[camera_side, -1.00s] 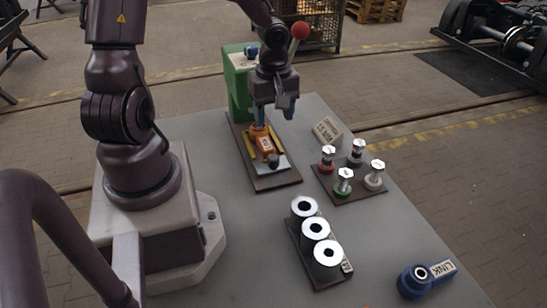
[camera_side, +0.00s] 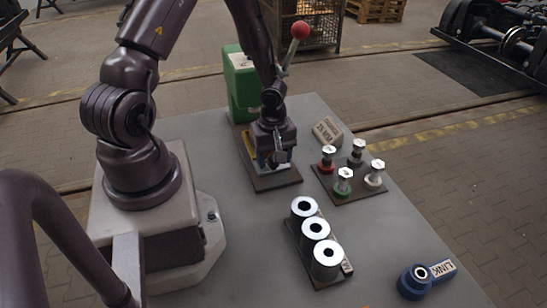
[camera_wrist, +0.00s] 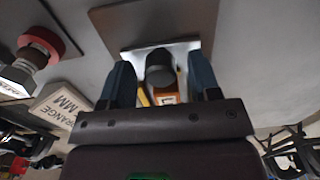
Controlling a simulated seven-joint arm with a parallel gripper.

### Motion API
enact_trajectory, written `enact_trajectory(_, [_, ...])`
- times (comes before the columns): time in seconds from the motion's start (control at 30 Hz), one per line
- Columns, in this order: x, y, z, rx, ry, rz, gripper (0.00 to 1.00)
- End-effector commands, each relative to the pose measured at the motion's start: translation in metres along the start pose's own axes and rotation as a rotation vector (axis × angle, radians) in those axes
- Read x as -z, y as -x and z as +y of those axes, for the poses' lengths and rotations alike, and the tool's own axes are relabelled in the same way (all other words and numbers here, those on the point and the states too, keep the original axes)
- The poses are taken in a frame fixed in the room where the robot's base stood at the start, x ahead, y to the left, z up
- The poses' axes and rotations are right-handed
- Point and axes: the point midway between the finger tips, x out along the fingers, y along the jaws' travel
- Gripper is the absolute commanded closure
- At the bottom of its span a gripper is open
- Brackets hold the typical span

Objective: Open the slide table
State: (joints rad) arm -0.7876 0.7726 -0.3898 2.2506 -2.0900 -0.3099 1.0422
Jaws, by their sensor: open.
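The slide table sits on a brown base plate (camera_side: 277,184) in front of a green machine body (camera_side: 240,80). In the wrist view its dark round knob (camera_wrist: 159,66) stands on a pale plate (camera_wrist: 190,47), with orange parts behind it. My gripper (camera_wrist: 160,85) is open, its two blue fingers on either side of the knob; I cannot tell whether they touch it. In the side view my gripper (camera_side: 273,165) is low over the slide table and hides the knob and most of the orange parts.
A lever with a red ball (camera_side: 300,30) rises behind my gripper. To the right are a labelled block (camera_side: 328,131) and a board with several silver-topped posts (camera_side: 350,188). A rack of three metal rollers (camera_side: 315,228) and a blue link (camera_side: 415,282) stand nearer the front.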

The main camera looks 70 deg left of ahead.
Motion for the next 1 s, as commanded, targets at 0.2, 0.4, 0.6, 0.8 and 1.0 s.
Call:
enact_trajectory(0.2, [0.0, -0.006, 0.0, 0.0, 0.001, 0.001, 0.43])
enact_trajectory(0.4, [0.0, -0.006, 0.0, 0.0, 0.001, 0.001, 0.46])
enact_trajectory(0.6, [0.0, -0.006, 0.0, 0.0, 0.001, 0.001, 0.92])
enact_trajectory(0.8, [-0.003, -0.006, 0.0, 0.0, -0.003, 0.001, 1.0])
enact_trajectory(1.0, [-0.038, -0.005, 0.001, -0.001, -0.012, 0.001, 1.0])
